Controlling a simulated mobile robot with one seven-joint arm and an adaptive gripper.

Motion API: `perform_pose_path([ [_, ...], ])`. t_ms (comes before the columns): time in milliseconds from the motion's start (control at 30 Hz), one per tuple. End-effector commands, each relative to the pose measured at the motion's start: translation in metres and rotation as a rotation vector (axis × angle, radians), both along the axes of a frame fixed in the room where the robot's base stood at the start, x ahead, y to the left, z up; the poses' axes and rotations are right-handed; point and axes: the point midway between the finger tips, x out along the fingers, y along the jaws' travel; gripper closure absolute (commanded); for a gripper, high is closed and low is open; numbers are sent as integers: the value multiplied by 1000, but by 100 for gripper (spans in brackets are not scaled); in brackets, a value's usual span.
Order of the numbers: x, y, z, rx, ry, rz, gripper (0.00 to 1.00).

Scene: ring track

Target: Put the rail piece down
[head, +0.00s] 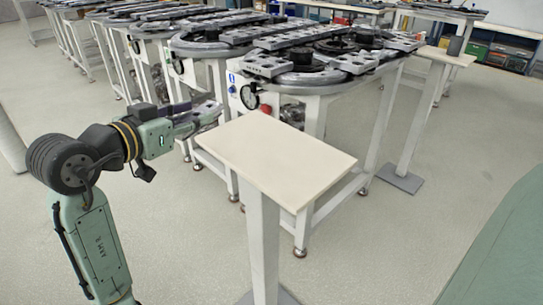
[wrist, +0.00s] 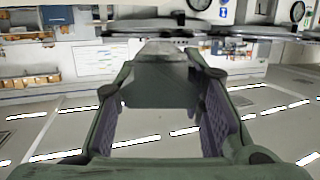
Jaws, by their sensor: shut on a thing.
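My gripper (head: 196,118) is at the left in the head view, at the end of my outstretched arm. It is shut on a grey rail piece (wrist: 160,82), which sits between the fingertips in the wrist view. In the head view the rail piece (head: 209,114) shows small at the gripper's tip, partly hidden by the fingers. The held piece is in the air, just left of and apart in the picture from a small pale-topped stand (head: 275,155). The stand's top is bare.
A long ring-track table (head: 300,80) with dark rails and grey blocks stands behind the pale stand. More track tables run back to the left. A second small stand (head: 447,56) is at the right. The grey floor (head: 400,235) in front is clear.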

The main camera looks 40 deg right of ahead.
Motion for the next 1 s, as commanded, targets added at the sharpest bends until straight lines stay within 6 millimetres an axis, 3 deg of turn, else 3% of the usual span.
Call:
perform_pose_path([
  [100, -57, -14, 9, -3, -12, -110, 100],
  [300, -141, -26, 4, -4, -8, -236, 100],
  [500, -189, -27, -7, -5, -2, -289, 100],
  [667, -196, -31, -10, -6, 4, -303, 100],
  [800, -179, -46, -10, -6, 8, -303, 100],
  [1000, -168, -51, -4, -8, 8, -303, 100],
])
